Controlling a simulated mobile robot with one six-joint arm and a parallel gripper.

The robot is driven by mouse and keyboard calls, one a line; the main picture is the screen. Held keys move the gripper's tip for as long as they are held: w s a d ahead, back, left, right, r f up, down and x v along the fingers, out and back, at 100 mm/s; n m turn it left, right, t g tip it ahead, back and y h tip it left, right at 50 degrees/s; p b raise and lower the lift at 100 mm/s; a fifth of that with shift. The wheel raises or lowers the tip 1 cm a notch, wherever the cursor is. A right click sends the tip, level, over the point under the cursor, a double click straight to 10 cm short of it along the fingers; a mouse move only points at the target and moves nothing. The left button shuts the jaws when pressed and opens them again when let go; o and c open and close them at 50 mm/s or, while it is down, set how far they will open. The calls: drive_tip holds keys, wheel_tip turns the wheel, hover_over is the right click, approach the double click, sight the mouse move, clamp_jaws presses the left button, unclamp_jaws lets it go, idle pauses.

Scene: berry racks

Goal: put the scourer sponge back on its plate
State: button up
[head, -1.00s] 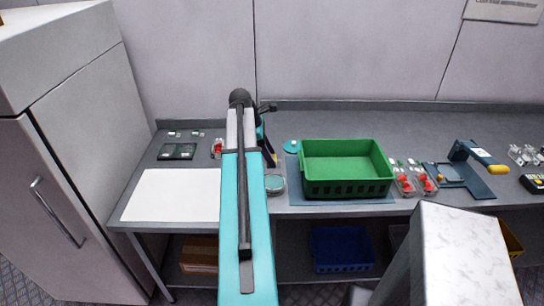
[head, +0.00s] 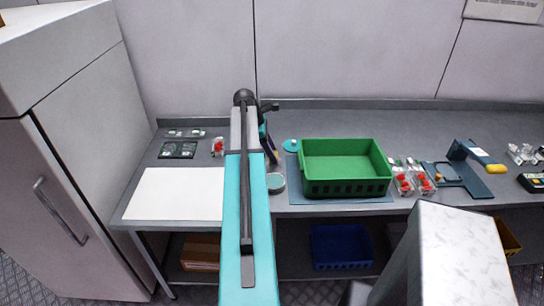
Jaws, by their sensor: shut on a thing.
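My gripper (head: 271,156) is small in the head view, pointing down over the worktop just right of my teal arm. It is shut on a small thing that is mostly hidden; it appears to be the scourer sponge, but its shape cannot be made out. A round, pale teal dish (head: 275,182) lies on the worktop just below the gripper in the picture. A smaller teal disc (head: 291,146) with a pale spot lies behind it, near the green crate. I cannot tell which of the two is the sponge's plate.
A green crate (head: 346,188) stands on a blue mat right of the gripper. Berry punnets (head: 412,180) stand to its right. A white board (head: 173,194), dark trays (head: 178,150) and another punnet (head: 217,147) lie left of my arm. A wall closes the back.

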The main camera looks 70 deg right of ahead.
drive_tip(key=shift+f+p, duration=0.35)
drive_tip(key=shift+f, duration=0.75)
drive_tip(key=shift+f, duration=0.15)
drive_tip(key=o, duration=1)
drive_tip(key=shift+r, duration=0.2)
drive_tip(key=shift+b+v, duration=1.8)
drive_tip(key=shift+v, duration=4.15)
